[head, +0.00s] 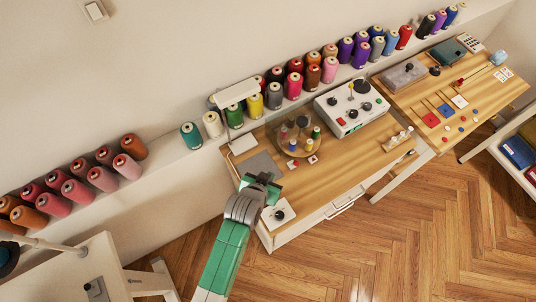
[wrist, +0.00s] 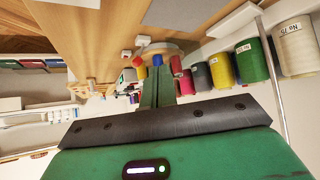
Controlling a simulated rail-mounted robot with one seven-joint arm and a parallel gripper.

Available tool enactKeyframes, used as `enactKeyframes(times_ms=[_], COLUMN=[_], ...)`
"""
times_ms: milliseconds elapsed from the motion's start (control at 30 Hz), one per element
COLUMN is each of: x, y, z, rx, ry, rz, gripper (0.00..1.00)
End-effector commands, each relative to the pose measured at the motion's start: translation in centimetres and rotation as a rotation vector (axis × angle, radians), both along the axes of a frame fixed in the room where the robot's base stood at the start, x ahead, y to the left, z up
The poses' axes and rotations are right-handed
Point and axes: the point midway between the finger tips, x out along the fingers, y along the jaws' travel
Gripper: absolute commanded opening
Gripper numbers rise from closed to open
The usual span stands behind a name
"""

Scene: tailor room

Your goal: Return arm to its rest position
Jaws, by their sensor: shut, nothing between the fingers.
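My green and grey arm reaches up from the bottom of the head view. My gripper (head: 266,180) is over the left part of the middle wooden table (head: 345,160). In the wrist view my gripper's green fingers (wrist: 158,78) are together, with nothing seen between them. The surface right under the gripper is partly hidden by the arm in the head view.
A round tray (head: 276,144) with small spools and a white control box (head: 350,104) stand on the table. A white square piece with a black knob (head: 278,214) is near its front edge. Thread cones (head: 275,96) line the wall ledge. Open floor (head: 400,240) lies right of the arm.

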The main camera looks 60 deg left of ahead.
Motion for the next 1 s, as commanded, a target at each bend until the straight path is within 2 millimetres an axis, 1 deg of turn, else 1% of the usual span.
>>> enactKeyframes(times_ms=[133,767,833,867,900,967,1000], x=[-0.5,-0.4,1.2,2.3,4.0,6.8,8.6], y=[-0.4,-0.4,-0.5,-0.6,-0.9,-1.8,-2.5], z=[0.3,0.3,2.4,3.9,6.4,10.9,14.1], rx=[-0.001,0.0,0.021,0.038,0.062,0.105,0.133], ry=[0.001,0.0,-0.033,-0.058,-0.097,-0.169,-0.222], rz=[0.0,0.0,-0.018,-0.029,-0.05,-0.085,-0.108], gripper=[0.0,0.0,0.0,0.0,0.0,0.0,0.0])
